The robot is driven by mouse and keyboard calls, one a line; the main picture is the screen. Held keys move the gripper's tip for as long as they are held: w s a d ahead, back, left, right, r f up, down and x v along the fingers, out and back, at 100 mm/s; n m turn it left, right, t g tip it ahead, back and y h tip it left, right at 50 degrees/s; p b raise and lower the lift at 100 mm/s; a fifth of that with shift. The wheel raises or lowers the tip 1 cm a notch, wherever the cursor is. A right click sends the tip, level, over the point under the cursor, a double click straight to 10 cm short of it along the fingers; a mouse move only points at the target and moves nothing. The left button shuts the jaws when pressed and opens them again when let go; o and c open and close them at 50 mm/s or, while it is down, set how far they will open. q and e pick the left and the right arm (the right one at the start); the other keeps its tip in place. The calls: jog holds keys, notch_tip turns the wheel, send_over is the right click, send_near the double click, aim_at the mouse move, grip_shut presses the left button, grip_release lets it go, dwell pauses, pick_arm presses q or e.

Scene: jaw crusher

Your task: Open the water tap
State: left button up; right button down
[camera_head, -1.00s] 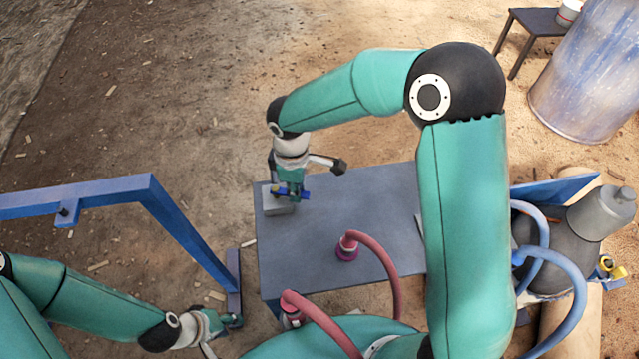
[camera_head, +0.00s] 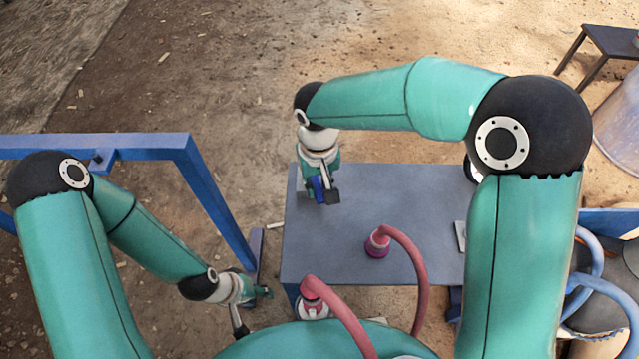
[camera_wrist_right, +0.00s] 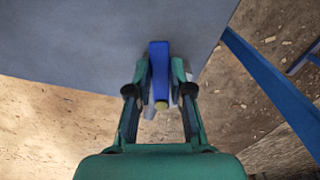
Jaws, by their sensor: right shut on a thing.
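A blue bar (camera_wrist_right: 159,70) with a yellowish round end lies between the fingers of my right gripper (camera_wrist_right: 160,91) in the right wrist view. The fingers are shut on it. I cannot tell whether this bar is the tap's handle. A small grey piece behind it is mostly hidden. In the head view my right gripper (camera_head: 322,190) is over the far left part of the grey table (camera_head: 345,250), with the blue bar (camera_head: 317,188) showing. No other tap is clear now. My left gripper (camera_head: 256,308) is low beside the table's near left corner, fingers apart and empty.
A red hose (camera_head: 418,275) rises from a magenta fitting (camera_head: 377,246) on the table. A blue frame (camera_head: 205,185) stands at the left. Blue hoses (camera_head: 592,275) are at the right. A dark side table (camera_head: 610,42) is at the far right.

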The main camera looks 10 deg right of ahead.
jog(key=shift+w+a+r+m+b, duration=0.15)
jog(key=shift+a+m, duration=0.25)
jog(key=shift+m, duration=0.45)
jog(key=shift+w+a+f+m+b, duration=0.1)
jog(key=shift+a+m+b, duration=0.25)
jog(key=shift+m, duration=0.5)
jog(key=shift+r, duration=0.1)
jog(key=c, duration=1)
grip_release()
jog(key=shift+c, duration=0.2)
jog(key=shift+s, duration=0.1)
notch_tip(320, 180, up, 12)
